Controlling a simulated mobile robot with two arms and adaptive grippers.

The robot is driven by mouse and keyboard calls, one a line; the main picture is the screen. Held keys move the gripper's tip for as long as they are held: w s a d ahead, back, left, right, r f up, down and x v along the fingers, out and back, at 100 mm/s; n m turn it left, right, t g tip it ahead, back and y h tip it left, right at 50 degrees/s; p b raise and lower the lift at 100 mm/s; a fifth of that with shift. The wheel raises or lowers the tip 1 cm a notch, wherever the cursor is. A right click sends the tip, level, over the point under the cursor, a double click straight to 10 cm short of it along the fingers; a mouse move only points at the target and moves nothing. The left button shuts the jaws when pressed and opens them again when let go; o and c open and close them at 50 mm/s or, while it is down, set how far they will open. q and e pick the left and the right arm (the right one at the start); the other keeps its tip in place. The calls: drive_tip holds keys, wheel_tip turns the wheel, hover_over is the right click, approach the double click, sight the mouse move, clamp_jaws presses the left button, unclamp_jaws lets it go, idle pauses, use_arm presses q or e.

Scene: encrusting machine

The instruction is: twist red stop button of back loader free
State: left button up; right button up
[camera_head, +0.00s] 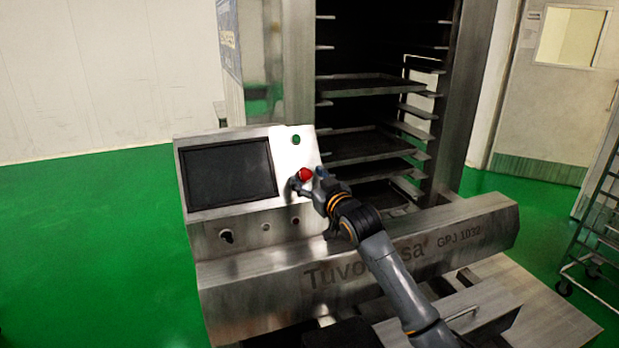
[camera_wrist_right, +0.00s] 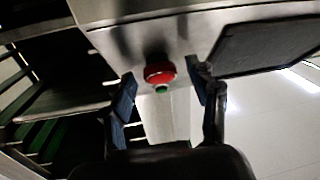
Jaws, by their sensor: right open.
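The red stop button (camera_head: 305,174) sits on the sloped metal control panel (camera_head: 296,150), right of the dark screen (camera_head: 228,172). My right gripper (camera_head: 308,180) is at the button, its fingers around it in the head view. In the right wrist view the red button (camera_wrist_right: 160,74) shows between the two dark fingers of my right gripper (camera_wrist_right: 165,88), which are apart, with a gap on each side. My left gripper is in neither view.
A green button (camera_head: 296,140) is above the red one. A knob (camera_head: 226,236) and small round controls are below the screen. Behind stands a rack with dark trays (camera_head: 358,84). A wheeled rack (camera_head: 598,225) is at the right. Green floor is clear at left.

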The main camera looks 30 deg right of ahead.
drive_tip(key=shift+c, duration=0.5)
drive_tip(key=shift+s, duration=0.1)
drive_tip(key=c, duration=1.1)
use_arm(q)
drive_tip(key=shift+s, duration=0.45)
